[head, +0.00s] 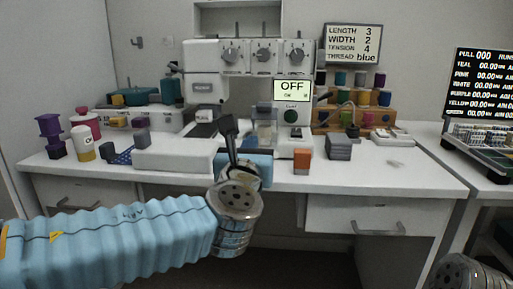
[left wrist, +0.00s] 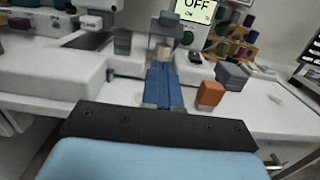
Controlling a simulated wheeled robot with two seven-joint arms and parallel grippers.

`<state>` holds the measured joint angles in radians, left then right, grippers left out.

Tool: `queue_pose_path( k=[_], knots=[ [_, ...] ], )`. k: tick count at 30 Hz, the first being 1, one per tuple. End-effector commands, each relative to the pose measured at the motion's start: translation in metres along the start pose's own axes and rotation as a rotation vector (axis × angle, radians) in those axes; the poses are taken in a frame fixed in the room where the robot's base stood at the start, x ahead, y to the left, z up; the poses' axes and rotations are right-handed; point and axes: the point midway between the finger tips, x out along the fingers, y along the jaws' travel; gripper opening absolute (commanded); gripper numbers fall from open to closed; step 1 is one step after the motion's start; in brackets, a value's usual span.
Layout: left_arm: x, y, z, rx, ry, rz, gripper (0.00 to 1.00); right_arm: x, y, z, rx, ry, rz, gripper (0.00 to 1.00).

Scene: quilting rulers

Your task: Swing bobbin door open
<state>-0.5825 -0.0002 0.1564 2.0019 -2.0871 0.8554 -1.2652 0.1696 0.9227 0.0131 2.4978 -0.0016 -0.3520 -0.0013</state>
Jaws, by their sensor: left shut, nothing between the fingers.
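The white sewing machine (head: 204,88) stands on the table, with its dial-topped head and a small OFF screen (head: 293,89). A grey, partly see-through part (head: 265,129) is in front of it, left of the screen; it also shows in the left wrist view (left wrist: 163,27). I cannot tell whether it is the bobbin door. My left gripper (head: 229,122) is shut and empty, reaching toward the machine over the table's front edge. In the left wrist view its fingers (left wrist: 162,72) point at a small pale cylinder (left wrist: 163,51); contact is unclear. My right gripper is out of view.
An orange block (head: 302,162) and a grey block (head: 338,148) stand right of my left gripper. A white box (head: 170,155) lies to its left. Thread spools on a wooden rack (head: 325,122) stand behind. The table's front right (head: 400,178) is clear.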

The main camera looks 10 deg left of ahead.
Motion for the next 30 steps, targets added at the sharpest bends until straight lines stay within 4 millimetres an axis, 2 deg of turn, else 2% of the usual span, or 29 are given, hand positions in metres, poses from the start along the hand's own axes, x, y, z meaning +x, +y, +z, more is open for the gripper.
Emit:
queue_pose_path(
  k=[1, 8, 11, 23, 25, 30],
  knots=[
    [-0.003, 0.001, -0.017, 0.0, -0.018, 0.0, 0.0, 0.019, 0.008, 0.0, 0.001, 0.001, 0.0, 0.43],
    [0.003, 0.002, -0.015, -0.001, -0.047, -0.002, 0.0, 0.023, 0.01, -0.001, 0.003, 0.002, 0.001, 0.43],
    [0.016, 0.002, -0.013, -0.001, -0.046, -0.001, 0.0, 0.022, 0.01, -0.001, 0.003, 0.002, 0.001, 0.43],
    [0.099, 0.002, -0.01, 0.0, -0.045, -0.001, 0.0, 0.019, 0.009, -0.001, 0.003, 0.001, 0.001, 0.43],
    [0.106, 0.002, 0.004, -0.002, -0.047, -0.001, 0.0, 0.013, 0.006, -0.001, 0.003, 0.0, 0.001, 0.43],
    [0.118, 0.002, 0.016, -0.002, -0.045, -0.002, 0.0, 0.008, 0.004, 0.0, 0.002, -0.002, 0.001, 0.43]
  ],
)
